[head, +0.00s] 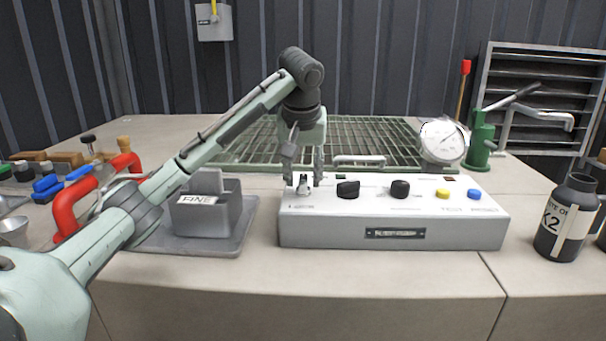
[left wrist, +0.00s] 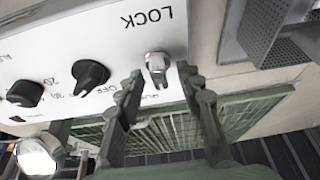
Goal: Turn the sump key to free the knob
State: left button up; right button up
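A white control box (head: 390,228) stands on the bench. The silver sump key (head: 304,187) is at the left of its top; in the left wrist view the key (left wrist: 157,64) sits below the word LOCK. Two black knobs are to its right in the head view: the nearer knob (head: 348,189) and the farther knob (head: 399,189). The nearer knob also shows in the left wrist view (left wrist: 92,75), beside OFF. My left gripper (head: 304,172) points down over the key. Its fingers (left wrist: 159,75) are apart, with the key between or just beyond their tips; contact cannot be told. My right gripper is out of view.
A grey bin (head: 205,216) labelled FINE stands on a tray left of the box. A yellow button (head: 442,193) and a blue button (head: 474,194) are on the box's right. A gauge (head: 443,140) stands behind. A dark bottle (head: 566,220) is at the right. The front bench is clear.

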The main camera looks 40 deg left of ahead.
pick_arm(q)
jog(key=v, duration=1.2)
jog(key=shift+w, duration=0.1)
dwell(0.4)
